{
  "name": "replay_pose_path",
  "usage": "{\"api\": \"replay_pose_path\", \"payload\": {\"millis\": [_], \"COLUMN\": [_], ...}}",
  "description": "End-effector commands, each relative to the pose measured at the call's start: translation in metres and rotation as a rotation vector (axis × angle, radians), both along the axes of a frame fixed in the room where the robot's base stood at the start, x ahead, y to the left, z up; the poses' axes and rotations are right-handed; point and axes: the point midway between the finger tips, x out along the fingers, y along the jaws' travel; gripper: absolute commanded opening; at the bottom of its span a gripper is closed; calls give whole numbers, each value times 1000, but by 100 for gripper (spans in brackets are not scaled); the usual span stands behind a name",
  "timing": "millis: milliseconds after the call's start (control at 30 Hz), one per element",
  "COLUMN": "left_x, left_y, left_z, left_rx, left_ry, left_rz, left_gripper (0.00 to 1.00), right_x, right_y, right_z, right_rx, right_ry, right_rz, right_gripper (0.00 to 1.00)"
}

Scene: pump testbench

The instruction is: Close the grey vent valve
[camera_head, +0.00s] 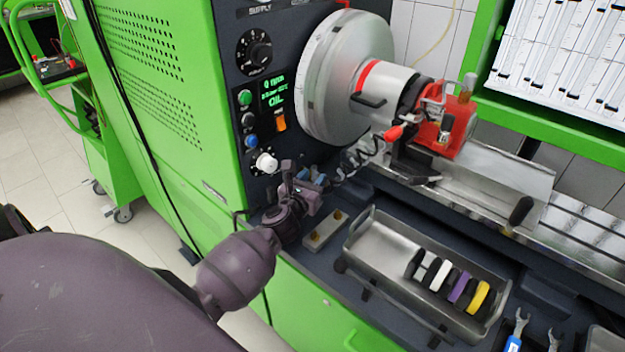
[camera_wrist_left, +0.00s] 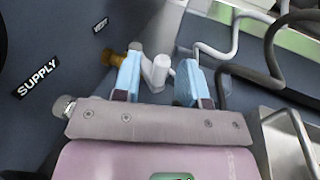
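My left gripper (camera_head: 312,177) is at the lower front of the dark test panel, its arm coming in from the lower left. In the left wrist view its two blue finger pads (camera_wrist_left: 158,80) stand apart. A light grey valve handle (camera_wrist_left: 160,72) lies between them, with visible gaps on both sides, so the gripper is open around it. A brass fitting (camera_wrist_left: 112,59) sits at the panel behind the left finger. In the head view the gripper hides most of the valve, and I cannot tell the valve's setting. My right gripper is not in view.
A white knob (camera_head: 266,163) is on the panel just left of the gripper. A bent grey pipe (camera_wrist_left: 232,52) runs close to the right finger. A metal tray (camera_head: 375,262) with several coloured rings stands to the right. The large chuck (camera_head: 318,80) is above.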

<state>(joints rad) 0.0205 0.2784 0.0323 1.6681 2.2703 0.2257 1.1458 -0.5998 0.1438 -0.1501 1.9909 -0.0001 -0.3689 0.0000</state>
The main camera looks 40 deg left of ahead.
Motion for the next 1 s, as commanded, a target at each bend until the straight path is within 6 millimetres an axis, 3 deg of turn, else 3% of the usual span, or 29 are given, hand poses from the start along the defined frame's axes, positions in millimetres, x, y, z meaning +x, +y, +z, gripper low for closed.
{"api": "replay_pose_path", "payload": {"millis": [433, 1000], "left_x": [-9, -95], "left_y": [-2, -20], "left_z": [0, -1], "left_rx": [0, 0], "left_ry": [1, 1], "left_rz": [0, 0], "left_gripper": [42, 42], "right_x": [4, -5], "right_y": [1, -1], "right_z": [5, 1], "right_rx": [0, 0], "right_ry": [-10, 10], "right_rz": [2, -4], "right_gripper": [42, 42]}}
